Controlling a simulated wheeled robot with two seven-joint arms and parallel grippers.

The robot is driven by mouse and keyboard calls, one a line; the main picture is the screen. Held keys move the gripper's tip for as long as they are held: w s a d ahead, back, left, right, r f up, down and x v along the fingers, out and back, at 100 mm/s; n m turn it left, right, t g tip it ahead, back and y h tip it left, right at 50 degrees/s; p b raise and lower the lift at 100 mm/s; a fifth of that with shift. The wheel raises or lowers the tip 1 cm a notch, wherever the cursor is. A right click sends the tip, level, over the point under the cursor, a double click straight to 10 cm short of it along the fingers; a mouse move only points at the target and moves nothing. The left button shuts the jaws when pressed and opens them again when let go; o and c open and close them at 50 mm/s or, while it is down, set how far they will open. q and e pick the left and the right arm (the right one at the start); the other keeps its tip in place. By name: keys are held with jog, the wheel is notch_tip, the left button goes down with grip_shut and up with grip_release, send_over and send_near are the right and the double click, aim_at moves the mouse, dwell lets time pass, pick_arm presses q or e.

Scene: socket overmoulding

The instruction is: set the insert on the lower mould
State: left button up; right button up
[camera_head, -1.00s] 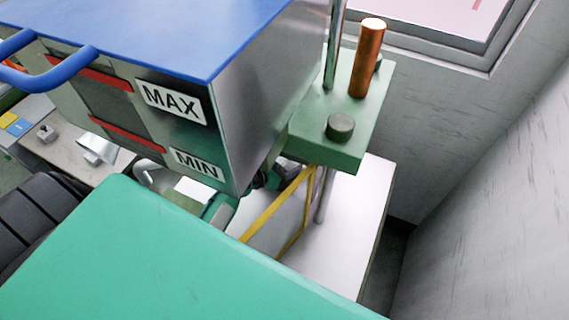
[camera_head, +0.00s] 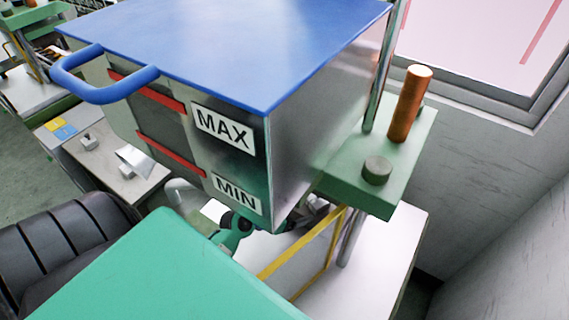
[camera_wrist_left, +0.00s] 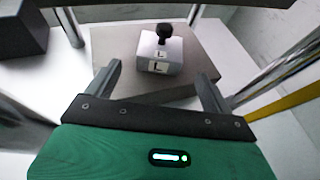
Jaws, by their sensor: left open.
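In the left wrist view, a silver block (camera_wrist_left: 158,54) marked L sits on a wide grey plate (camera_wrist_left: 205,62); it looks like the lower mould. A small black knob-shaped piece (camera_wrist_left: 164,32), which may be the insert, stands upright on top of the block. My left gripper (camera_wrist_left: 160,75) is open, its fingers apart on the near left and right sides of the block in the picture, with nothing between them. My right gripper is not in view.
A metal hopper (camera_head: 318,150) with a blue lid blocks the head view. Beside it are a green press plate (camera_head: 340,170) with an orange cylinder (camera_head: 410,103) and a yellow frame (camera_head: 325,245). Chrome columns (camera_wrist_left: 283,72) flank the mould. A dark block (camera_wrist_left: 22,30) stands at left.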

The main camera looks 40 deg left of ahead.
pick_arm(q)
jog(key=v, duration=0.4)
jog(key=shift+s, duration=0.1)
dwell(0.4)
